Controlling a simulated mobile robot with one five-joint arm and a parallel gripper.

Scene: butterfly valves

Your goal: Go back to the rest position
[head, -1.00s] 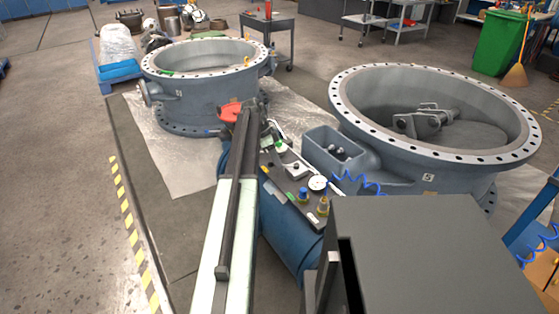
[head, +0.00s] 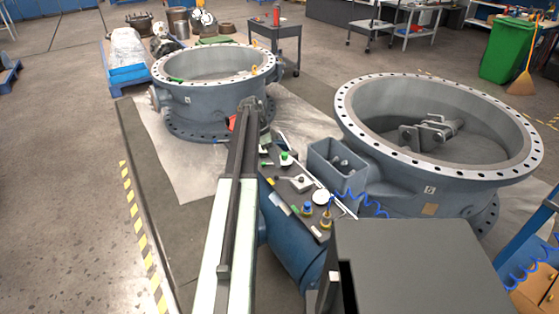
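My arm reaches forward from the bottom centre, and my gripper (head: 250,112) is at its far end. It is small and dark, and the arm partly hides it, so its fingers cannot be made out. It appears in front of the near rim of the left valve body (head: 205,100), over the far end of the blue bench (head: 290,245). A bit of red (head: 232,122) shows just left of the arm's end; what it belongs to is unclear.
The large right valve body (head: 440,195) stands close to the bench. A dark cart (head: 274,33) stands behind. Open floor lies left of the yellow-black stripe (head: 140,232).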

